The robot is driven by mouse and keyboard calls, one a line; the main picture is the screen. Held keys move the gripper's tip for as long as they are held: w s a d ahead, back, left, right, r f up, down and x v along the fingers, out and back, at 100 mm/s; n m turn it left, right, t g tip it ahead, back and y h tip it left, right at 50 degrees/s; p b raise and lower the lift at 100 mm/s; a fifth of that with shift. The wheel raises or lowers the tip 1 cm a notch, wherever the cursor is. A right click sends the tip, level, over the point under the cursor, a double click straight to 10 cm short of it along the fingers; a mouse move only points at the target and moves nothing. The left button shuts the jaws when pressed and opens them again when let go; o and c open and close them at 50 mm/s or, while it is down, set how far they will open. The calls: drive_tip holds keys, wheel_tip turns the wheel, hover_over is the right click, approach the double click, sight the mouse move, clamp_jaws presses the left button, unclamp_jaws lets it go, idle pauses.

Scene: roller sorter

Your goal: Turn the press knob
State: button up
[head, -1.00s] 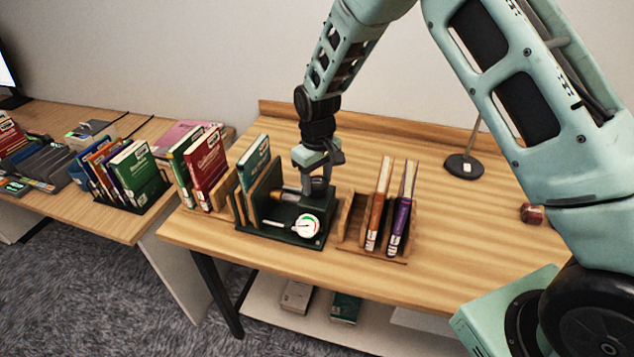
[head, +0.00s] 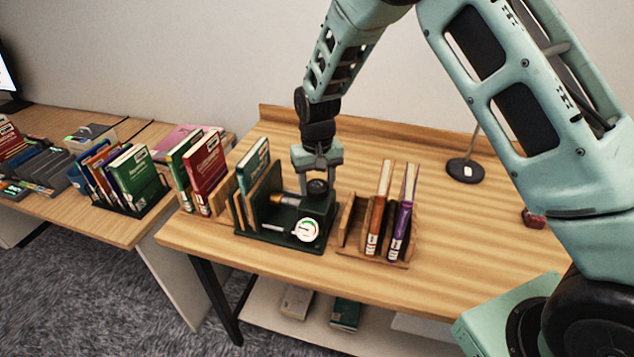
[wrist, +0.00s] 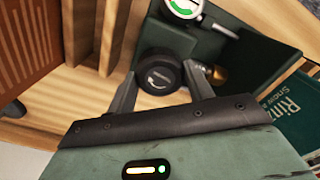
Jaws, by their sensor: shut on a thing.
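The dark green book press (head: 284,237) stands near the front edge of the wooden table, with a white and green dial on its front. Its round black press knob (head: 317,187) sits on top of the block at its right end. My gripper (head: 318,179) points down over the knob. In the wrist view the knob (wrist: 158,72), with a curved arrow on its face, lies between the two fingers of my gripper (wrist: 161,84), which is shut on it. A green book (head: 254,160) stands at the left end of the press.
A wooden rack (head: 345,238) with an orange and a purple book stands close to the right of the press. More upright books (head: 207,168) stand close on its left. A lamp base (head: 464,170) is at the back right. The table's right part is mostly clear.

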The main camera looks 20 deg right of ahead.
sight(317, 184)
drive_tip(key=o, duration=1)
drive_tip(key=shift+c, duration=0.2)
wheel_tip(317, 184, up, 18)
drive_tip(key=b, duration=0.3)
drive_tip(key=shift+f+b, duration=0.25)
drive_tip(key=shift+b, duration=0.1)
drive_tip(key=s+a+f+n+y, duration=0.15)
drive_tip(key=s+a, duration=0.25)
drive_tip(key=s, duration=0.6)
drive_tip(key=s+a+n, duration=0.3)
drive_tip(key=s+a, duration=0.1)
drive_tip(key=s, duration=0.6)
drive_tip(key=s+f+n, duration=0.1)
drive_tip(key=s+f, duration=0.1)
drive_tip(key=s, duration=0.5)
drive_tip(key=s+d+f+n, duration=0.1)
drive_tip(key=s+n, duration=0.1)
drive_tip(key=s, duration=0.4)
drive_tip(key=shift+s+d+f+h, duration=0.3)
drive_tip(key=shift+s+f+h, duration=0.05)
drive_tip(key=shift+h, duration=0.1)
